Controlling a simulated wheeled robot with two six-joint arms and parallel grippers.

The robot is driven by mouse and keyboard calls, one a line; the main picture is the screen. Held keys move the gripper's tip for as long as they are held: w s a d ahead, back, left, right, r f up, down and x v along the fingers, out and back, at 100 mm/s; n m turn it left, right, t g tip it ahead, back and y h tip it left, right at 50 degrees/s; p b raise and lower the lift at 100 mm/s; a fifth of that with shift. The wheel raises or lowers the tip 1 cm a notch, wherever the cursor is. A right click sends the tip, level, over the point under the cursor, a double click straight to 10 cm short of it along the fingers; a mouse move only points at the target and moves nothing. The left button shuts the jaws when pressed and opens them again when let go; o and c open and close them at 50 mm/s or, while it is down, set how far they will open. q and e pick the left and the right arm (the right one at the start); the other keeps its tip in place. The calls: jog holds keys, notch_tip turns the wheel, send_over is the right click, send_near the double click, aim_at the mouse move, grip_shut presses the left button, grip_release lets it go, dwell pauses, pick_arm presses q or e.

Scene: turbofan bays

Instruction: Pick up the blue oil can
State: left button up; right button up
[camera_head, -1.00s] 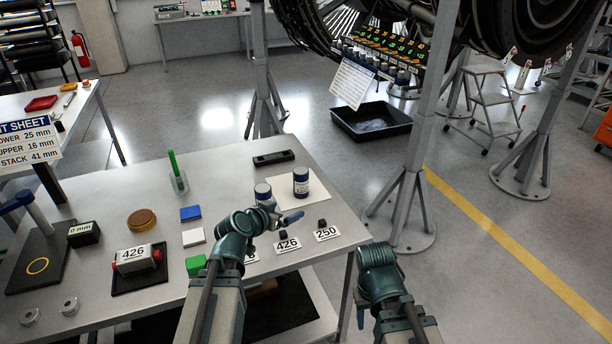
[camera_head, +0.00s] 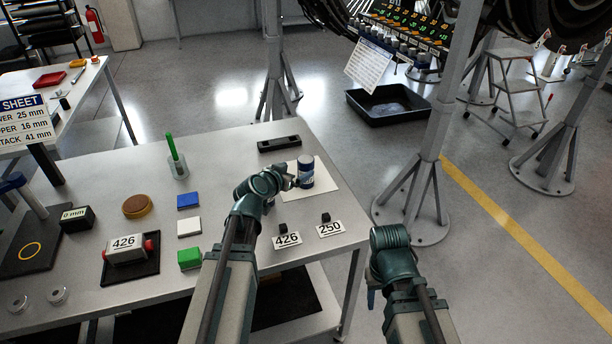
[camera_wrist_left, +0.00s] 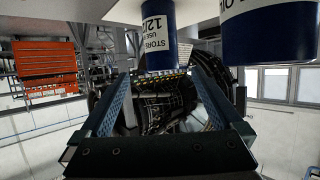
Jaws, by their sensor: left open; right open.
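Two similar blue cans with white labels show. One blue can (camera_head: 306,172) stands upright on a white sheet on the table. My left gripper (camera_head: 291,183) is open and empty, with its fingertips close to the left of this can. In the head view, the second can is mostly hidden behind my left gripper. My right gripper (camera_head: 371,297) is open, off the table's right edge.
A black bar (camera_head: 279,144) lies behind. Blue, white and green blocks sit left. A grey stand post (camera_head: 430,120) rises beyond the right edge.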

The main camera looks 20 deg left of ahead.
aim_at(302, 164)
pick_arm(q)
jog(key=x, duration=0.3)
jog(key=shift+w+f+b, duration=0.15)
jog(key=shift+w+b, duration=0.05)
jog(key=shift+b, duration=0.15)
jog(key=shift+w, duration=0.55)
jog(key=b+x, duration=0.1)
jog(key=x, duration=0.3)
jog(key=shift+w, duration=0.25)
jog(key=shift+s, duration=0.1)
jog(key=shift+c, duration=0.3)
grip_shut()
